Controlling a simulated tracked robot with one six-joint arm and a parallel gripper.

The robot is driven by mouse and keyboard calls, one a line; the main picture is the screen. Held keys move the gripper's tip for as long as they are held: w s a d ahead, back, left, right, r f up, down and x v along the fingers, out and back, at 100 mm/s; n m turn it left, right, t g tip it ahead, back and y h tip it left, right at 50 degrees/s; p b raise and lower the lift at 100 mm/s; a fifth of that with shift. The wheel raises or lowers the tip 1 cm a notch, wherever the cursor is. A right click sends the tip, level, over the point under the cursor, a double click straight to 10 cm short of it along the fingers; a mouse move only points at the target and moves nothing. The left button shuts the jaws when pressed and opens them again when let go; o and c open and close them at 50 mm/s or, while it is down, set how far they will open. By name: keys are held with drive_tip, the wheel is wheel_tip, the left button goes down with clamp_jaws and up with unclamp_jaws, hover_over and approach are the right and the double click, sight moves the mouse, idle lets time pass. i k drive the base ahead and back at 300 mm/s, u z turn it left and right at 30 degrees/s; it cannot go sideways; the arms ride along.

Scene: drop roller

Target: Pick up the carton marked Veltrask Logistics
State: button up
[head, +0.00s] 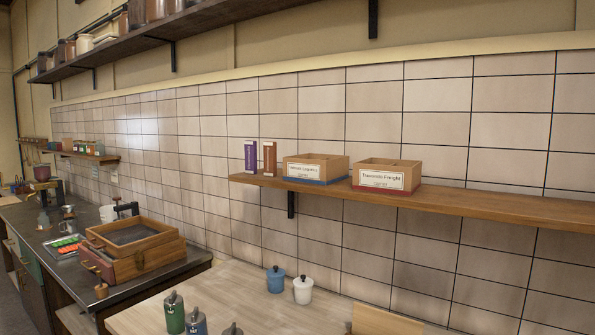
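The carton marked Veltrask Logistics (314,169) appears to be the left of two open cardboard cartons on a wooden wall shelf (480,204). Its white label is small and only "Logistics" reads fairly clearly. It has a blue band along its bottom edge. To its right, a little apart, stands a similar carton with a red band (387,175), its label reading something like "Transmile Freight". My gripper is not in this view.
A purple box (250,157) and a brown box (269,158) stand upright left of the cartons. Below are a pale counter with a blue jar (275,280), a white jar (303,290) and several bottles. The shelf's right part is clear.

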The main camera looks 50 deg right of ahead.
sight(319, 169)
drive_tip(key=z, duration=0.2)
drive_tip(key=i, duration=1)
drive_tip(key=z, duration=0.3)
